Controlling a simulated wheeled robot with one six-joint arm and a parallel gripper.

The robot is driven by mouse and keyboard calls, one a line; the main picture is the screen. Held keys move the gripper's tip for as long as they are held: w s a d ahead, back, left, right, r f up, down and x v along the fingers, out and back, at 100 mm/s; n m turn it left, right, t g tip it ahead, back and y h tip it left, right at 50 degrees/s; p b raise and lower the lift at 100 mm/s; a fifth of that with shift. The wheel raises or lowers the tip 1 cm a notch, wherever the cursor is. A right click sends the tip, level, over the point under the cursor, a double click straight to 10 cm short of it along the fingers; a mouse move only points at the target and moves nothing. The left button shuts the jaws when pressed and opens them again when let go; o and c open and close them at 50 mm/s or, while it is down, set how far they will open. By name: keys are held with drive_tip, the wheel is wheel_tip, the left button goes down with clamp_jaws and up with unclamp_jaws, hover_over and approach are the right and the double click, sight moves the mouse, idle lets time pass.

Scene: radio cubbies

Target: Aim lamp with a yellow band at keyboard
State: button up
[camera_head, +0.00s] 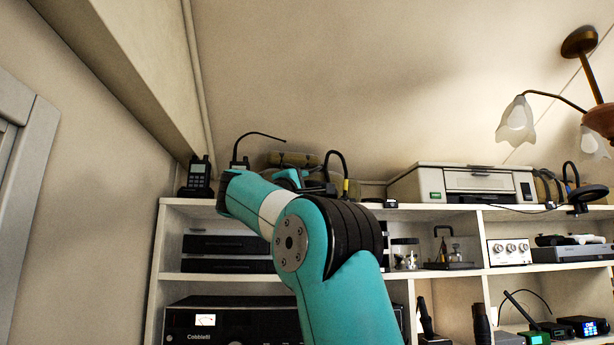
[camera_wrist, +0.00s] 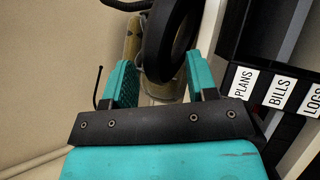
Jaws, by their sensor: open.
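A lamp with a black curved neck and a yellow band (camera_head: 346,187) stands on the top shelf, just right of my gripper (camera_head: 305,180). My arm hides part of that area. In the wrist view, my gripper (camera_wrist: 160,78) has its two teal fingers apart. A large black rounded part (camera_wrist: 170,40), which looks like part of the lamp, lies between and beyond the fingertips. I cannot tell whether the fingers touch it. I cannot make out a keyboard in either view.
A printer (camera_head: 480,183) stands right of the lamp on the white shelf unit (camera_head: 430,208). Another black gooseneck lamp (camera_head: 580,195) is at the far right. Walkie-talkies (camera_head: 198,178) stand at the left end. Black labelled binders (camera_wrist: 275,90) are at right in the wrist view.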

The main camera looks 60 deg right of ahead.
sight(326, 175)
drive_tip(key=shift+p+x, duration=0.45)
drive_tip(key=shift+x, duration=0.75)
drive_tip(key=c, duration=1)
drive_tip(key=shift+a, duration=0.15)
drive_tip(key=shift+s+r, duration=0.15)
drive_tip(key=shift+s, duration=0.05)
